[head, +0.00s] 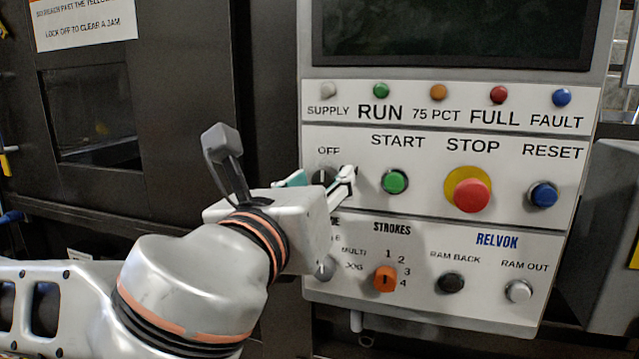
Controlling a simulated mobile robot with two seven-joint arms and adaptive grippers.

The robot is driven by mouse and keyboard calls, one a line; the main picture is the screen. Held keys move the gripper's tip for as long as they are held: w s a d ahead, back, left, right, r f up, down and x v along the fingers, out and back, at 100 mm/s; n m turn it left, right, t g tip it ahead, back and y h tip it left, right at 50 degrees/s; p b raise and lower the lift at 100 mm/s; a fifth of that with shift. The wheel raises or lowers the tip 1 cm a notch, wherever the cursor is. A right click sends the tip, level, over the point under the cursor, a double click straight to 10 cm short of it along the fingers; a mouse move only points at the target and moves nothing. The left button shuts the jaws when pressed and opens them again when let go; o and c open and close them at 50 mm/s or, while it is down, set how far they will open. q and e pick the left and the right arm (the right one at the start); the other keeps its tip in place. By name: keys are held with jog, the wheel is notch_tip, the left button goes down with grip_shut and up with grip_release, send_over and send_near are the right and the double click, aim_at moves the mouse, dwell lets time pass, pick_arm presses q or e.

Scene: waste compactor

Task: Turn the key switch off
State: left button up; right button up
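The key switch (322,176) is a dark round switch under the OFF label on the left of the white control panel (430,215). My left gripper (324,181) is in front of it, with one finger to the left of the switch and one to the right. The fingers are apart, so the gripper is open. The gripper body hides the lower part of the switch and the lettering around it. I cannot tell the key's angle or whether a finger touches it. My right gripper is not in view.
The green START button (395,182) is close to the right of my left gripper. The red STOP button (472,195) and blue RESET button (543,194) are farther right. An orange STROKES selector (385,279) and a grey mode knob (326,268) are below. A dark screen (455,30) is above.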

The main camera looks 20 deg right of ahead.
pick_arm(q)
jog(key=shift+s, duration=0.15)
jog(key=v, duration=0.7)
jog(key=shift+a, duration=0.2)
